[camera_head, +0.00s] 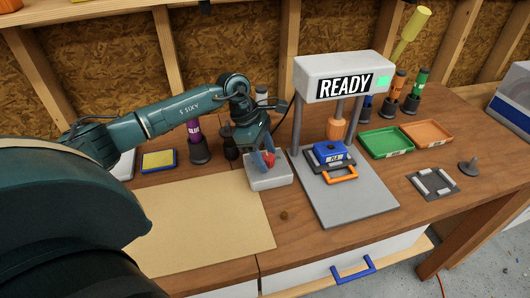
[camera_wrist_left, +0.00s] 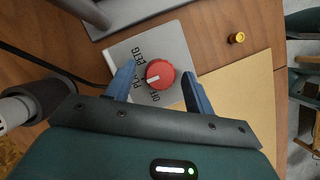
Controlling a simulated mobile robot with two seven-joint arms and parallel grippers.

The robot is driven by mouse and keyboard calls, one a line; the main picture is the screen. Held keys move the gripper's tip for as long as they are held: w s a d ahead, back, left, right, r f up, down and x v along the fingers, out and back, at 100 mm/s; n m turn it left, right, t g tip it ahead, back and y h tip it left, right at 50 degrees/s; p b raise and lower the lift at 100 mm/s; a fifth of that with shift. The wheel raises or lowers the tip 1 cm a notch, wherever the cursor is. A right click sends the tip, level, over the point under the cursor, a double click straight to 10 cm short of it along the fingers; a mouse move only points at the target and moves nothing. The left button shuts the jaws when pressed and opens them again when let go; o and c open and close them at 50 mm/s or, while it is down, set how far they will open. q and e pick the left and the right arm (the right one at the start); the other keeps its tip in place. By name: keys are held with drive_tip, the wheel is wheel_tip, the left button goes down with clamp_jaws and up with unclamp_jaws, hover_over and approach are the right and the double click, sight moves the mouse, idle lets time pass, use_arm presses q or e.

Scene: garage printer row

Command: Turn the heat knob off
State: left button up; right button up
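The red heat knob (camera_wrist_left: 160,73) sits on a light grey control box (camera_wrist_left: 183,50) on the workbench. The knob carries a white pointer line that faces left in the left wrist view, toward what seems to be the PLA label; PETG and OFF labels are also printed around it. In the head view the knob (camera_head: 270,160) is partly hidden by my left gripper (camera_head: 264,154). The blue fingers are open on either side of the knob, with visible gaps in the left wrist view. My right gripper is not in view.
A press (camera_head: 345,80) with a READY display stands right of the box, with a blue block (camera_head: 331,150) on its base. Green (camera_head: 386,142) and orange (camera_head: 427,133) trays lie farther right. A tan mat (camera_head: 205,225) covers the bench at front left. A small brass piece (camera_head: 284,215) lies in front.

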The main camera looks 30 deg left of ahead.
use_arm(q)
drive_tip(key=c, duration=0.9)
drive_tip(key=shift+c, duration=0.2)
